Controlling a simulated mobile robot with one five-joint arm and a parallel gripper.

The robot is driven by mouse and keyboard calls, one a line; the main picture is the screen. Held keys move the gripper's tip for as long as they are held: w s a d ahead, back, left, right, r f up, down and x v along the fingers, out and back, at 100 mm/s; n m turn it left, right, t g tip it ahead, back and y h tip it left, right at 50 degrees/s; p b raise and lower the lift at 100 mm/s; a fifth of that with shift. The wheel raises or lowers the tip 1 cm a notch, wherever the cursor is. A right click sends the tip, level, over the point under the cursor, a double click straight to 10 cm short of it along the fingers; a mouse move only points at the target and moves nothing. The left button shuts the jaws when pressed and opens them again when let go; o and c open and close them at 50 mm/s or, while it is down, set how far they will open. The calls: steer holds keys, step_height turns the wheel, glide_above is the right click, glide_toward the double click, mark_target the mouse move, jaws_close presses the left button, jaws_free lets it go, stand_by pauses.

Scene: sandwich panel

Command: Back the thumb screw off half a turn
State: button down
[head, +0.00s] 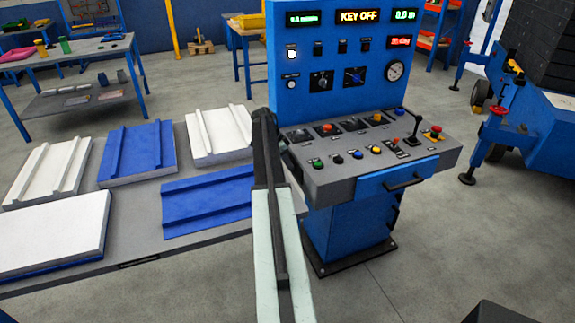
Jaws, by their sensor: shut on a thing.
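The thumb screw cannot be made out in this view. A blue control console (345,205) stands right of centre, with a sloped grey panel and an upright back panel. The sloped panel carries several coloured buttons, a black lever (414,125) and a red-topped control (434,132). The upright panel carries displays, one reading KEY OFF (361,16), two dark rotary controls and a round gauge (395,70). My arm rises from the bottom middle and covers the console's left edge. I see no gripper fingertips, and what lies behind the arm is hidden.
A low grey table (135,264) on the left holds several white and blue ribbed panels. A drawer handle (404,182) sticks out from the console's front. A blue wheeled machine (540,125) stands at the right. Grey floor is clear between it and the console.

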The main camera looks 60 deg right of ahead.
steer(key=shift+g+y, duration=0.3)
steer(key=c, duration=1.2)
jaws_free()
steer(key=shift+w, duration=0.1)
steer(key=p+v, duration=0.7)
steer(key=v, duration=0.1)
